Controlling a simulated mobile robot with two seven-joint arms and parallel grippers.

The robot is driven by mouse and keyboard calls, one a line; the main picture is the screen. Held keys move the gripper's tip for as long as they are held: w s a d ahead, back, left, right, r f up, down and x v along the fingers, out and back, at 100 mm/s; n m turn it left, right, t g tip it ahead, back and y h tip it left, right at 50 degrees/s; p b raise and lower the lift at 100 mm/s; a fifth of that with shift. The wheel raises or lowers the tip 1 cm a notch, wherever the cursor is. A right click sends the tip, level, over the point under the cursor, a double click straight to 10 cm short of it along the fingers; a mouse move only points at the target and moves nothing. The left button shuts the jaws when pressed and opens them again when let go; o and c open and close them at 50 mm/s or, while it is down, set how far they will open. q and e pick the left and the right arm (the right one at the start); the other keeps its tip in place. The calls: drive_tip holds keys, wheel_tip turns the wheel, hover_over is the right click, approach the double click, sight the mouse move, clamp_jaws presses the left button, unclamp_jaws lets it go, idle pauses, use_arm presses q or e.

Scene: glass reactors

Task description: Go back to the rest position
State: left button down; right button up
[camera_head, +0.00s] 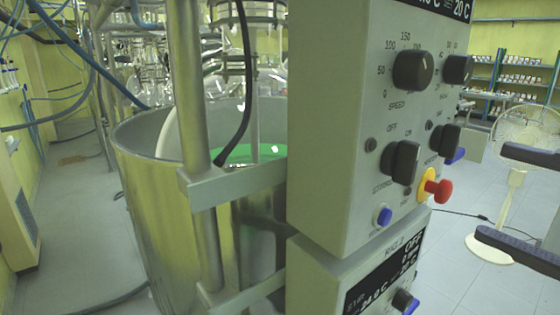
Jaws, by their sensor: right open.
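My right gripper (490,192) shows at the right edge of the head view as two dark ridged fingers, one above the other. They are wide apart with nothing between them. Its fingertips are to the right of the grey control box (330,120), apart from it in the picture. The box carries black knobs, blue buttons and a red emergency knob (438,189) on a yellow base. The rest of the right arm is out of frame. My left gripper is not in view.
A large metal vessel (150,215) with green contents stands behind the steel posts (190,110). Glassware and hoses fill the back left. A white fan (515,190) stands behind my right gripper. Shelves (510,75) line the far right.

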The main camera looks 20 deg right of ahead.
drive_tip(key=w+d+f+m+g+h, duration=0.15)
drive_tip(key=d+f+m+h, duration=0.35)
drive_tip(key=m+h, duration=0.85)
drive_tip(key=s+a+f+m+g+y, duration=0.65)
drive_tip(key=s+a+f+g, duration=0.45)
drive_tip(key=a, duration=0.2)
wheel_tip(320, 180, up, 24)
drive_tip(key=s+a+p, duration=0.1)
drive_tip(key=s+p, duration=0.1)
drive_tip(key=p, duration=2.1)
drive_tip(key=shift+a+m, duration=0.3)
drive_tip(key=shift+a, duration=0.05)
drive_tip(key=shift+s+f+g, duration=0.1)
drive_tip(key=shift+g, duration=0.15)
